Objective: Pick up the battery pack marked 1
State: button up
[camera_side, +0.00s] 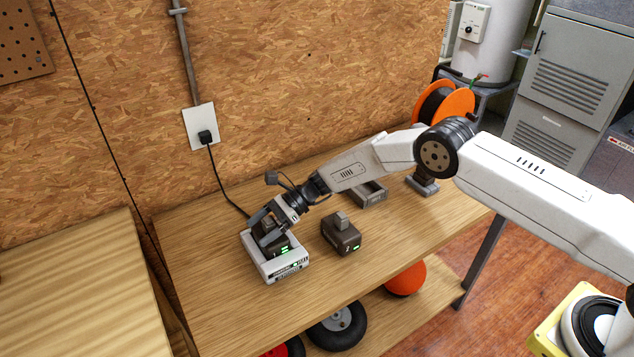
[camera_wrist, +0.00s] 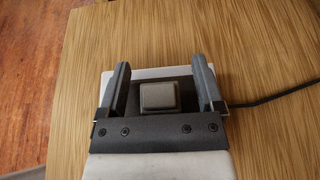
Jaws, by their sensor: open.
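A dark battery pack (camera_side: 279,251) with green lights sits in the white charger (camera_side: 262,262) on the wooden bench. A second dark battery pack (camera_side: 341,237) with a green light stands on the bench to the right of the charger. I cannot read for sure which pack is marked 1. My gripper (camera_side: 265,225) is at the pack in the charger. In the wrist view my gripper (camera_wrist: 160,75) is open, with its fingers on either side of the grey raised block (camera_wrist: 158,97) on top of that pack, with gaps showing. The charger's pale edge (camera_wrist: 150,72) shows behind.
A grey open tray (camera_side: 369,196) lies on the bench (camera_side: 405,235) behind the second pack. An orange cable reel (camera_side: 458,103) stands at the back right. A black cord (camera_side: 222,180) runs from the wall outlet (camera_side: 201,122) down towards the charger. The bench's front right is clear.

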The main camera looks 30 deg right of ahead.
aim_at(263, 233)
grip_shut()
jog(key=shift+r, duration=0.3)
dwell(0.4)
jog(key=shift+r, duration=1.35)
jog(key=s+d+r, duration=0.5)
jog(key=s+r, duration=0.4)
jog(key=s, duration=0.4)
jog(key=shift+r, duration=0.4)
